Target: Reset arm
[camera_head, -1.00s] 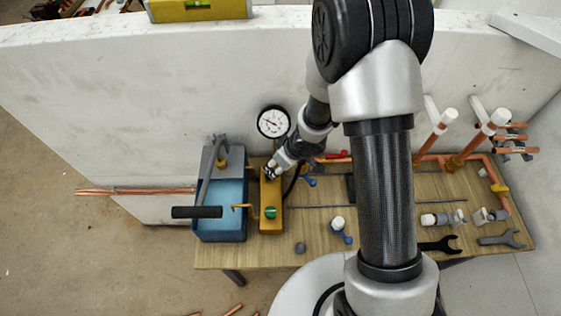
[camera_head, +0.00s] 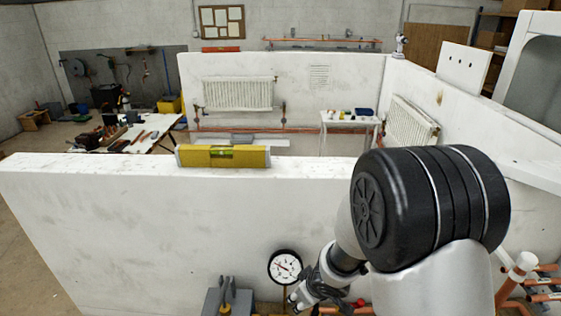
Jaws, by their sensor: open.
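My arm comes in at the lower right of the head view, with its large black joint in front of the white partition wall. My gripper (camera_head: 296,300) is at the bottom edge, small and partly cut off, just below the round pressure gauge (camera_head: 285,267). It is open, and I see nothing held in it. The workbench below it is almost wholly out of the picture.
A yellow spirit level (camera_head: 223,156) lies on top of the white partition wall (camera_head: 150,220). Copper pipes (camera_head: 510,286) rise at the lower right. Beyond the wall are radiators (camera_head: 238,94) and a cluttered table (camera_head: 150,133).

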